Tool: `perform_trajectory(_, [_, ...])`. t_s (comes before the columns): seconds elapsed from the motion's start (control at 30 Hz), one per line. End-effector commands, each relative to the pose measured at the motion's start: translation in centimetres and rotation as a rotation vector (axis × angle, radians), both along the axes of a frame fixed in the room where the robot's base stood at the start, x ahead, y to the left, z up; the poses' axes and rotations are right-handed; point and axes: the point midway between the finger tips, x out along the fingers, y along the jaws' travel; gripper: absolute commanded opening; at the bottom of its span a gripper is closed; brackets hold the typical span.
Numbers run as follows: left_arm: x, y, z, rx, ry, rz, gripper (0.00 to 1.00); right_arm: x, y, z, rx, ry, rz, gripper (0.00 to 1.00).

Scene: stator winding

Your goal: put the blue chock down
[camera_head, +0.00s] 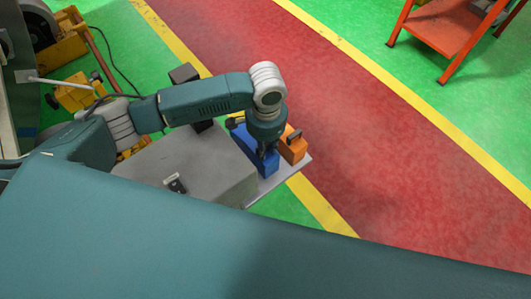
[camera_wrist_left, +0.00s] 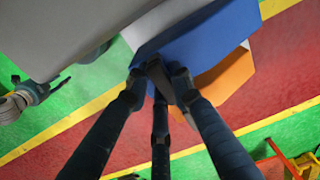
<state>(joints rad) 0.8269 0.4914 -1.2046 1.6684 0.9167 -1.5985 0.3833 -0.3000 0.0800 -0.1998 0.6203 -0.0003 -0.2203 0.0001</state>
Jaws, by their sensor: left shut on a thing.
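The blue chock (camera_head: 267,162) is below my left gripper (camera_head: 266,147) in the head view, over a thin light grey plate (camera_head: 292,181) at the right end of a grey box. In the left wrist view my left gripper (camera_wrist_left: 160,75) is shut on the blue chock (camera_wrist_left: 205,42), its dark fingers closed on a dark grip on top. I cannot tell if the chock rests on the plate or hangs just above it. An orange chock (camera_head: 292,150) stands close on its right and also shows in the left wrist view (camera_wrist_left: 228,78). My right gripper is not in view.
The grey box (camera_head: 200,165) with a small device (camera_head: 174,184) on top stands left of the plate. Yellow machinery (camera_head: 75,97) is at the far left. An orange stand (camera_head: 450,30) is at the upper right. The red walkway (camera_head: 340,110) is clear.

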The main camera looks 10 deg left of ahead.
Motion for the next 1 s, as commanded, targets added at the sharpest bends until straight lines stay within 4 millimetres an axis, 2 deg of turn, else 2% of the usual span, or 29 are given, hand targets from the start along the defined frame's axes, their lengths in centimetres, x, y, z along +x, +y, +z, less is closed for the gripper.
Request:
perform_trajectory(0.2, [-0.1, 0.0, -3.0, 0.0, 0.002, 0.0, 0.0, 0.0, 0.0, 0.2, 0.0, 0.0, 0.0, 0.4])
perform_trajectory(0.3, [0.0, 0.0, -3.9, 0.001, -0.001, 0.0, 0.0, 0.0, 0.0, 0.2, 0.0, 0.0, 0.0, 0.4])
perform_trajectory(0.7, [0.0, 0.0, -4.3, -0.001, -0.001, -0.001, 0.0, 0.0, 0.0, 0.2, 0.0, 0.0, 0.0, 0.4])
perform_trajectory(0.73, [-0.1, 0.0, -4.4, 0.0, 0.001, -0.001, 0.26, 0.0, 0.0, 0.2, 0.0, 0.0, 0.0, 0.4])
perform_trajectory(0.8, [-0.1, 0.0, -4.4, 0.0, 0.001, -0.001, 0.4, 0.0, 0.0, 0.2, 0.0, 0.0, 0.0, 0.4])
perform_trajectory(1.0, [-0.1, 0.0, -4.4, 0.0, 0.001, -0.001, 0.41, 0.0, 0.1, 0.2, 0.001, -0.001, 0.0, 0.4])
